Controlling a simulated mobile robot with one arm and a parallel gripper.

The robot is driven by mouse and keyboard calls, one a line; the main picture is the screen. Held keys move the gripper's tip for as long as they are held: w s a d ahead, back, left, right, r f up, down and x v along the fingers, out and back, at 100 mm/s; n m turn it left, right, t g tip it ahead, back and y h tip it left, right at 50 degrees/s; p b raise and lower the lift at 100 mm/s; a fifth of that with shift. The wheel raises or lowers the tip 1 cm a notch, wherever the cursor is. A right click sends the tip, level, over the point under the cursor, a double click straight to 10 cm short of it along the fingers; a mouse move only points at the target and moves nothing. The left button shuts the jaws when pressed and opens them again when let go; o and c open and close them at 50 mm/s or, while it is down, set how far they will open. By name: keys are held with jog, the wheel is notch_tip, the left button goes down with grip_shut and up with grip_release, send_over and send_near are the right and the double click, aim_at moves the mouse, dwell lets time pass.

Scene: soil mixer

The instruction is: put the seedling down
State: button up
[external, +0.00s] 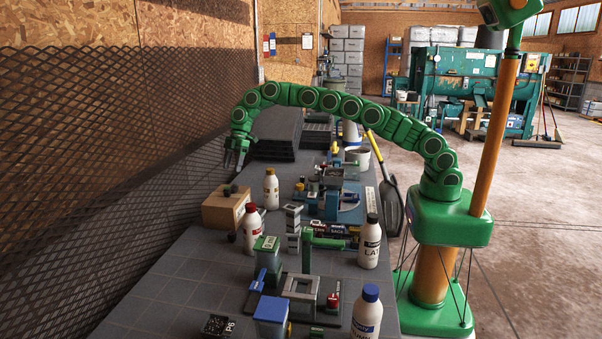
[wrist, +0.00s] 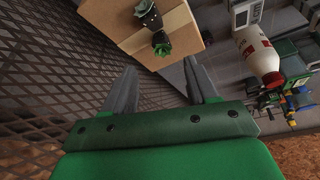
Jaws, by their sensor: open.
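Two small green seedlings show in the wrist view. The farther seedling (wrist: 147,13) is in a dark pot on a tan box (wrist: 195,27). The nearer seedling (wrist: 162,43) appears against the same box top, between and beyond my fingertips; I cannot tell its exact support. My gripper (wrist: 160,72) is open, its fingers apart with nothing between them. In the external view my gripper (external: 235,165) points down above the box (external: 222,212), near the mesh wall. A small dark shape (external: 228,189) is on the box top there; its leaves are too small to make out.
A white bottle with a red cap (external: 252,228) stands right of the box, nearer the camera; another with a yellow cap (external: 271,188) is behind it. A mesh wall (external: 110,130) borders the left. Small machines (external: 330,200) crowd the right of the grey table (external: 180,280).

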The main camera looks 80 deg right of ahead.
jog(key=s+d+r+m+g, duration=0.1)
jog(key=s+d+r+m, duration=0.15)
jog(key=s+r, duration=1.2)
jog(key=s+d+r+m+g+h, duration=0.1)
jog(key=s+m, duration=0.1)
jog(key=s, duration=0.6)
jog(key=s+d+r+m+h, duration=0.1)
jog(key=s+r+m, duration=0.1)
jog(key=s, duration=0.7)
jog(key=s+d+f+m, duration=0.2)
jog(key=s, duration=1)
jog(key=s+d+f+m+g+h, duration=0.1)
jog(key=s+d+f+m, duration=0.1)
jog(key=s, duration=1)
jog(key=s+d+f+m+h, duration=0.1)
jog(key=s+d+f+m, duration=0.1)
jog(key=s, duration=1)
jog(key=shift+s+d+f+m+g, duration=0.15)
jog(key=shift+s+f+m+g, duration=0.15)
jog(key=shift+s+f+m, duration=0.15)
